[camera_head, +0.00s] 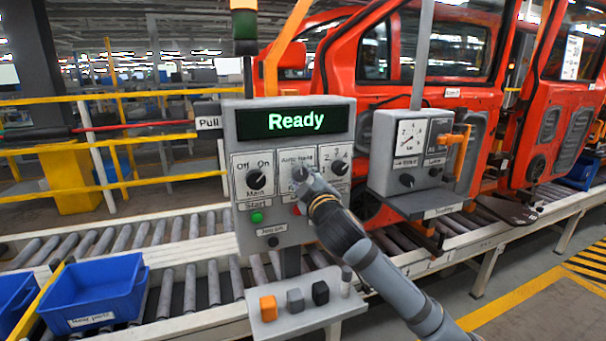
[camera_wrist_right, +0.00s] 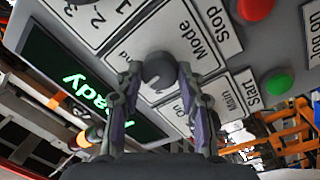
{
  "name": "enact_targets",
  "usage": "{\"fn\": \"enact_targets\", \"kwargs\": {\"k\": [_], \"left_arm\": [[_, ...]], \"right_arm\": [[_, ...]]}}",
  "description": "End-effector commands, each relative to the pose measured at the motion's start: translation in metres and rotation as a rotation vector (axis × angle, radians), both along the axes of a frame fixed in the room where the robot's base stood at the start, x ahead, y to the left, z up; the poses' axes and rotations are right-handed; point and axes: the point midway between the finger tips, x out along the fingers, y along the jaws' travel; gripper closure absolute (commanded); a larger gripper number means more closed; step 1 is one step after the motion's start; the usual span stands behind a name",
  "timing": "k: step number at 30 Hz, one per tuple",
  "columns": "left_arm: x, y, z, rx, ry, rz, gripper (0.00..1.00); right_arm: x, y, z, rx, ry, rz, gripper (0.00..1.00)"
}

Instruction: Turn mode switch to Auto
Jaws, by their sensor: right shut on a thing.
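The mode switch (camera_wrist_right: 158,68) is a dark round knob on a white plate labelled Mode, in the middle of the grey control panel (camera_head: 240,124). In the head view the knob (camera_head: 299,171) shows just above my gripper, under the words Auto and Hand. My right gripper (camera_wrist_right: 160,76) is shut on the knob, one finger at each side. It also shows in the head view (camera_head: 303,185), covering the lower part of the Mode plate. I cannot tell which position the pointer is at. My left gripper is not in view.
The panel's display (camera_head: 296,121) reads Ready. The Main knob (camera_head: 256,180) and a 1-2-3-4 knob (camera_head: 339,167) flank the switch. A green Start button (camera_head: 257,217) sits below left. A gauge box (camera_head: 400,155) stands to the right, and a blue bin (camera_head: 95,290) at the lower left.

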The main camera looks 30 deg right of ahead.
Motion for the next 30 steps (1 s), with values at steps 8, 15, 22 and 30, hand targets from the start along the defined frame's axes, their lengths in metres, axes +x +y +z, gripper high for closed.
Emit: {"fn": "enact_targets", "kwargs": {"k": [8,15,22,30], "left_arm": [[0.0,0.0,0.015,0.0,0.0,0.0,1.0],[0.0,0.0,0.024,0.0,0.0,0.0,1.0],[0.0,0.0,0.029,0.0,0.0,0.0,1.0],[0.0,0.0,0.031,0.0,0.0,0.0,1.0]], "right_arm": [[0.0,-0.001,0.0,-0.246,0.063,0.001,0.94],[0.0,-0.001,0.0,-0.421,0.104,0.001,0.94],[0.0,-0.001,-0.001,-0.531,0.131,0.001,0.94],[0.0,-0.001,-0.002,-0.586,0.145,0.002,0.94]]}}
